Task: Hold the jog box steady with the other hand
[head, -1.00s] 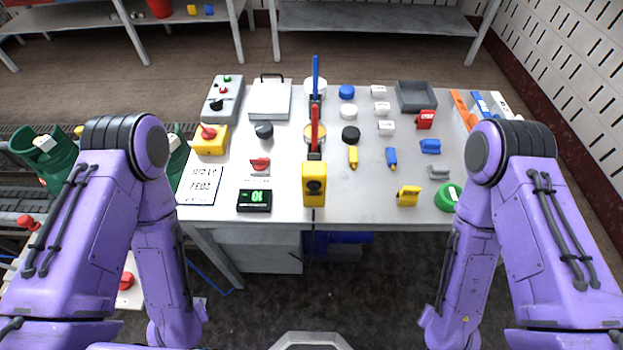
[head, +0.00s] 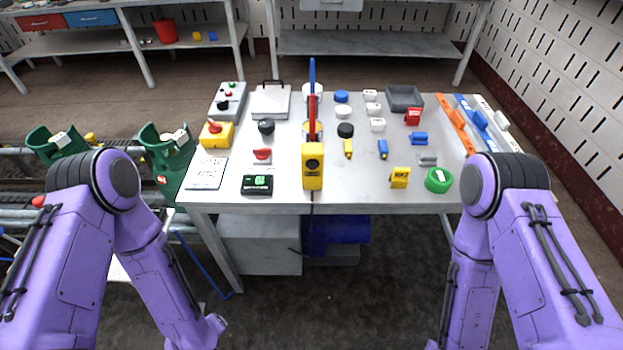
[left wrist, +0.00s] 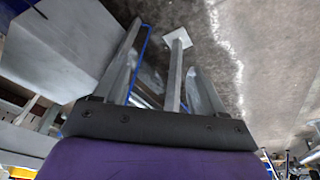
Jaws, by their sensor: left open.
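A yellow box (head: 313,168) with a round black dial stands at the middle of the table's front edge; it looks like the jog box. A black cable hangs below it over the edge. A red and a blue upright piece rise just behind it. My left gripper (left wrist: 165,50) is open in the left wrist view, with nothing between its fingers touching them that I can make out. It points toward the floor, below the table and away from the yellow box. In the head view both forearms hang low in front of the table, and neither gripper's fingers show.
The white table (head: 400,202) carries a grey button box (head: 228,101), a yellow box with a red knob (head: 216,134), a black display (head: 257,184) and a green tape roll (head: 438,180). Floor before the table is free.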

